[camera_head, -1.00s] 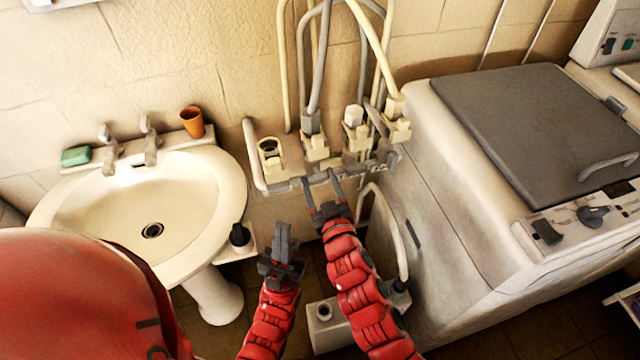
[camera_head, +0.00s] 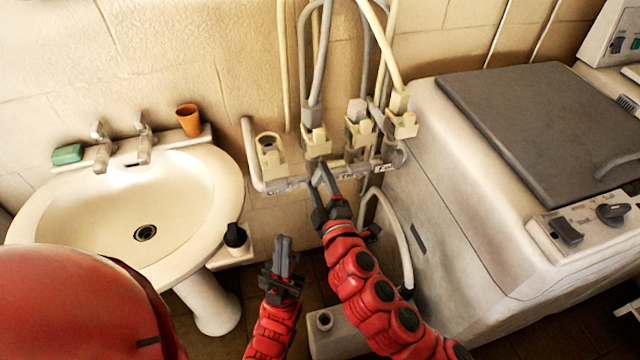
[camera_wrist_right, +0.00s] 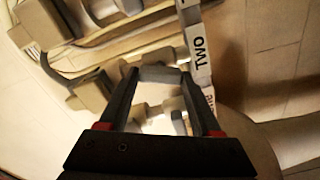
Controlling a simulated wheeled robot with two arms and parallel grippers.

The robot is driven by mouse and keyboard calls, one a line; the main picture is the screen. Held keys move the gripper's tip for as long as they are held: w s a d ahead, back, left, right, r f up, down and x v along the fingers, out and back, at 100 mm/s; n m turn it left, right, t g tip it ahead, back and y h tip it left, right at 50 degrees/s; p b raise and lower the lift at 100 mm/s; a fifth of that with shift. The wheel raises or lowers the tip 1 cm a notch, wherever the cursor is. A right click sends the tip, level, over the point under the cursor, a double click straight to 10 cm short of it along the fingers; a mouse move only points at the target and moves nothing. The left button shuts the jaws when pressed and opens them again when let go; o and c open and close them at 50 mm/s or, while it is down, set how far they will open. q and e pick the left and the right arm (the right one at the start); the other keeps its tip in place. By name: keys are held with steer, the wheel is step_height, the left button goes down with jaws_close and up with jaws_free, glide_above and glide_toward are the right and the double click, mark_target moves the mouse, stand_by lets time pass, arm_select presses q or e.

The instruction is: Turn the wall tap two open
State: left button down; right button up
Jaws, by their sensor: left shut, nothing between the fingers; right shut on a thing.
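A row of cream wall taps on a grey pipe is on the wall in the head view. The second tap from the left (camera_head: 315,141) stands just above the fingertips of my right gripper (camera_head: 319,168). In the right wrist view a white label reading TWO (camera_wrist_right: 199,55) lies beside the fingers. There, my right gripper (camera_wrist_right: 160,75) is shut on a short grey lever (camera_wrist_right: 160,73), seemingly the handle of tap two. The fingers partly hide it in the head view. My left gripper (camera_head: 284,242) is shut and empty, lower and left, clear of the pipe.
A white washbasin (camera_head: 190,195) with two taps, green soap (camera_head: 67,154) and an orange cup (camera_head: 188,120) is at left. A dark-capped bottle (camera_head: 236,237) stands beside it. A washing machine (camera_head: 450,180) closely borders the taps at right. Hoses rise above the pipe.

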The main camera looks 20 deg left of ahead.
steer(key=n+b, duration=0.1)
steer(key=n, duration=0.3)
steer(key=shift+f+n, duration=0.15)
steer(key=shift+n, duration=0.15)
stand_by(0.5)
steer(key=o, duration=1.4)
steer(key=shift+s, duration=0.1)
steer(key=shift+p+v, duration=3.25)
steer(key=shift+v, duration=5.45)
